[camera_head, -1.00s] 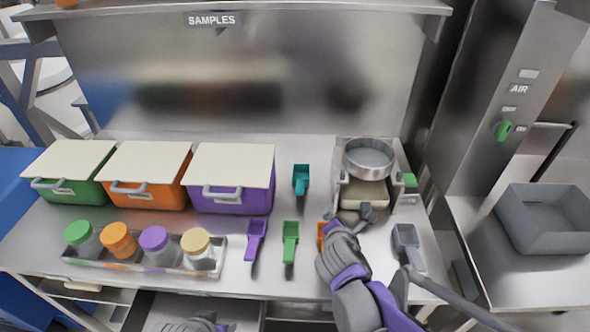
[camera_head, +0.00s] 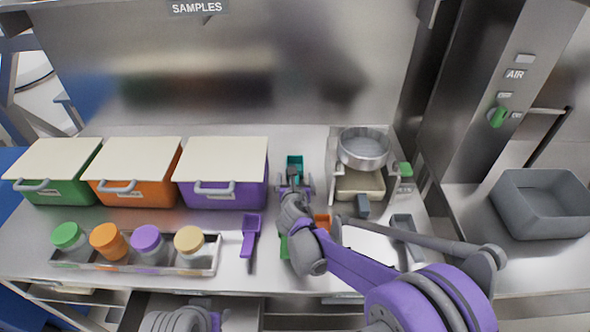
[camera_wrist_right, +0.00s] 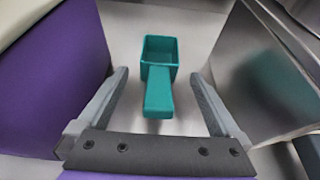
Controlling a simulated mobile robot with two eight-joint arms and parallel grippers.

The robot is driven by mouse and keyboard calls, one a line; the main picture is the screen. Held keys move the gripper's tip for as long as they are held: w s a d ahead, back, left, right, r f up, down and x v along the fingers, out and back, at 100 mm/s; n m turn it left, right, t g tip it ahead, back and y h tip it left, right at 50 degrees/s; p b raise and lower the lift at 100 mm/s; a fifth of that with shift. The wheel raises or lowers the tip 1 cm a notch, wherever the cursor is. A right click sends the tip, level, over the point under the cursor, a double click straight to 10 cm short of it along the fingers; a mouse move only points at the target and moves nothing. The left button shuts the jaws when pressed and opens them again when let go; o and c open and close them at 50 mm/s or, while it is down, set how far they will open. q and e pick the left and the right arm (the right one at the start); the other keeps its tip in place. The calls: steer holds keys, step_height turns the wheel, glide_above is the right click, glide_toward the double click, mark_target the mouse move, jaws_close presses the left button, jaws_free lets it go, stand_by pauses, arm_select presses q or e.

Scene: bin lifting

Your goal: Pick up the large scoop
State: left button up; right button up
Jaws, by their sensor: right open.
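A teal scoop (camera_head: 295,162) lies on the steel bench, behind the other scoops. In the right wrist view the teal scoop (camera_wrist_right: 159,80) has its square cup pointing away and its handle toward me. My right gripper (camera_head: 294,182) is open over it, and in the right wrist view the gripper (camera_wrist_right: 160,76) has one finger on each side of the handle, with gaps. A purple scoop (camera_head: 250,235), a partly hidden green scoop (camera_head: 284,247), an orange scoop (camera_head: 322,221) and a grey scoop (camera_head: 404,226) lie nearer the front. My left gripper is not in view.
Green (camera_head: 55,172), orange (camera_head: 132,172) and purple (camera_head: 222,172) lidded bins stand left of the teal scoop. A scale with a round metal pan (camera_head: 363,150) stands to its right. A tray of jars (camera_head: 135,263) is at front left. A grey bin (camera_head: 540,203) sits far right.

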steer(key=x, duration=0.3)
steer(key=shift+w+f, duration=0.1)
steer(key=shift+w, duration=0.05)
steer(key=shift+c, duration=0.3)
steer(key=c, duration=1.3)
step_height(320, 180, up, 10)
steer(key=shift+f, duration=0.1)
